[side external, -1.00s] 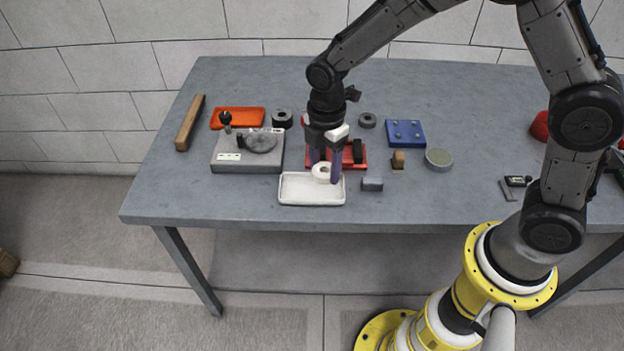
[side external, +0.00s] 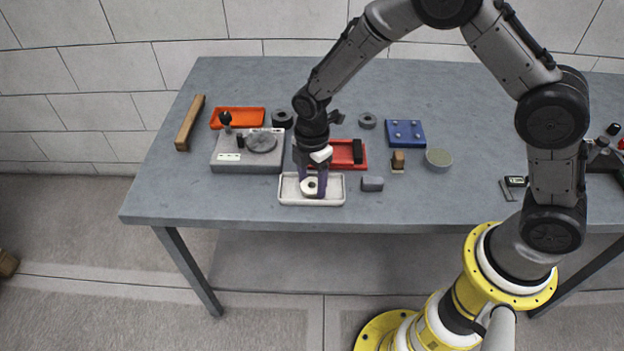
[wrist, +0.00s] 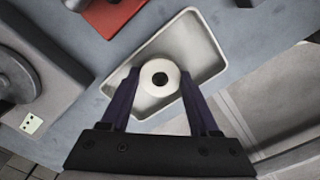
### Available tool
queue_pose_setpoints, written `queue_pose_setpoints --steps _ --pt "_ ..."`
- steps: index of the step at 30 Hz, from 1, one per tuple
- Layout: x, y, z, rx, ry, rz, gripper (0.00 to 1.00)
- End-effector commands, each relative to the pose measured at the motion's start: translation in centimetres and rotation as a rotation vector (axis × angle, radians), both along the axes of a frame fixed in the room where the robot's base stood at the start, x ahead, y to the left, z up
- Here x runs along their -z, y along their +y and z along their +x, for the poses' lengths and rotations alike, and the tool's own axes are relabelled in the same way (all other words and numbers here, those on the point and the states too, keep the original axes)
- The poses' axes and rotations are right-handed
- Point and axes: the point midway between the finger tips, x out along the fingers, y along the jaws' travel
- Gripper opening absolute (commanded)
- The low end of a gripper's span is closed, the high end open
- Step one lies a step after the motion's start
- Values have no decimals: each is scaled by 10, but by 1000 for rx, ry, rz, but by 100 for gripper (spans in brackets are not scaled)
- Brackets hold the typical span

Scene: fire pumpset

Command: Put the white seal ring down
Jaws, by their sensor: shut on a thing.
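The white seal ring (wrist: 160,77) is a thick white ring with a dark central hole. In the wrist view it sits between the two purple fingers of my gripper (wrist: 160,82), which are shut on it. In the side external view my gripper (side external: 313,186) points down over the white tray (side external: 333,200) with the ring (side external: 309,187) between its fingertips. The tray also shows in the wrist view (wrist: 205,62).
A grey fixture (side external: 232,163) with a round disc stands left of the tray. A red tray (side external: 345,162) with a black block lies just behind. A small grey block (side external: 372,184) sits right of the white tray. The bench's front edge is close to the tray.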

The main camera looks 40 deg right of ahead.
Motion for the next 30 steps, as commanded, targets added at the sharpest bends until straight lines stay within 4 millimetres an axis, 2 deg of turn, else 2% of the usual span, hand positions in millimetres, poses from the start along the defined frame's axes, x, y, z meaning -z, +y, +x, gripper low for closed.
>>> queue_pose_setpoints --steps 1,2,3,12,16,20,30 --pt "2 0 0 0 1 0 4" --pt "2 0 0 0 1 0 65" --pt "2 0 0 0 1 0 73" --pt "1 0 0 0 0 0 74" --pt "-7 0 0 0 -2 0 74" --pt "-27 0 1 0 -4 1 74" --pt "-95 0 1 0 -3 1 74"
